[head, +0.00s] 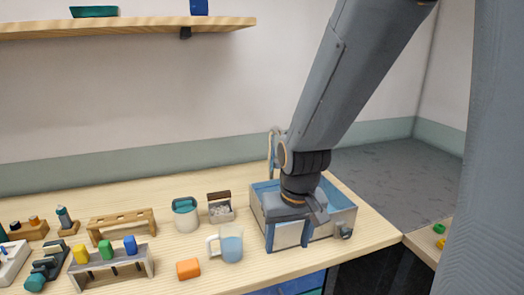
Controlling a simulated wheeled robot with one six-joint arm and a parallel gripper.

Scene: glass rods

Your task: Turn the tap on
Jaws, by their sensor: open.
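A box-like basin (345,215) with a blue inside and pale walls stands at the right end of the wooden counter. A curved pale spout (272,148) rises behind it, partly hidden by my arm; I take it for the tap. A small grey knob-like part (344,232) shows by the basin's front right corner; I cannot tell whether it is the tap's handle. My gripper (288,243) points down, open, with its two blue-grey fingers apart in front of the basin's near wall. Nothing shows between them, and contact with the basin cannot be told.
A glass jug (231,246) of bluish liquid and an orange block (188,269) stand left of the basin. A pale pot (186,217) and a small box (221,210) stand behind them. Racks (122,226) fill the left. A shelf (130,26) hangs above.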

